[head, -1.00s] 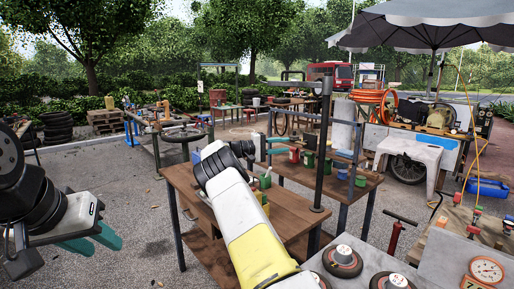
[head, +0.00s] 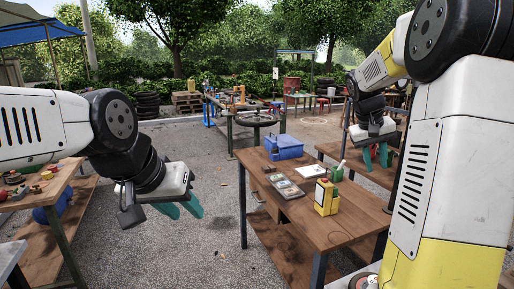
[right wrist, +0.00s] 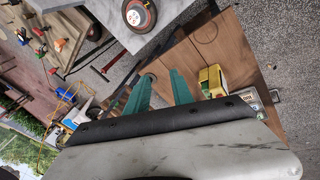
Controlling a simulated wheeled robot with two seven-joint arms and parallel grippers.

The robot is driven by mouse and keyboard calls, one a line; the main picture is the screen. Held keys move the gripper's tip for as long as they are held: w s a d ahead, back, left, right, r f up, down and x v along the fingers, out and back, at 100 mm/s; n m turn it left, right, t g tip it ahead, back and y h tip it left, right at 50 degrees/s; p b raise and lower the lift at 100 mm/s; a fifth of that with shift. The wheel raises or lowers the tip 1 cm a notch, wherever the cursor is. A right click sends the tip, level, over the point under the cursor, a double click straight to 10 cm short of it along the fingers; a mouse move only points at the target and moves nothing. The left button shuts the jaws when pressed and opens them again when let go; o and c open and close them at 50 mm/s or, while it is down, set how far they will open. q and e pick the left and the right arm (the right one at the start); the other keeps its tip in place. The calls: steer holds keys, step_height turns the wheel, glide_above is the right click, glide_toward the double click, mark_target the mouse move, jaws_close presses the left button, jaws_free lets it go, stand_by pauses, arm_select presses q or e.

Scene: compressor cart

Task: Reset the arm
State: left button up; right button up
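My left arm comes in from the left. Its gripper (head: 181,208) hangs over open gravel, with its two teal fingers apart and nothing between them. My right arm fills the right side of the head view. Its gripper (head: 376,156) points down near the back wooden table, beyond the front workbench. In the right wrist view its teal fingers (right wrist: 160,82) are spread with nothing between them. A yellow box-like device (head: 326,198) stands on the workbench (head: 335,228); a yellow item also shows beside the fingers in the right wrist view (right wrist: 211,82).
The workbench also holds a blue box (head: 284,147), a grey tray of small parts (head: 286,186) and a green container (head: 337,174). A wooden table with red knobs (head: 45,185) stands at the left. Gravel between the tables is clear. A bench with a handwheel (head: 255,118) stands behind.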

steer(key=s+a+n+t+y, duration=0.1)
steer(key=s+a+t+y, duration=0.3)
steer(key=s+a, duration=1.6)
steer(key=s+y, duration=0.2)
steer(key=s, duration=0.1)
steer(key=shift+r+n, duration=0.15)
steer(key=shift+n, duration=0.15)
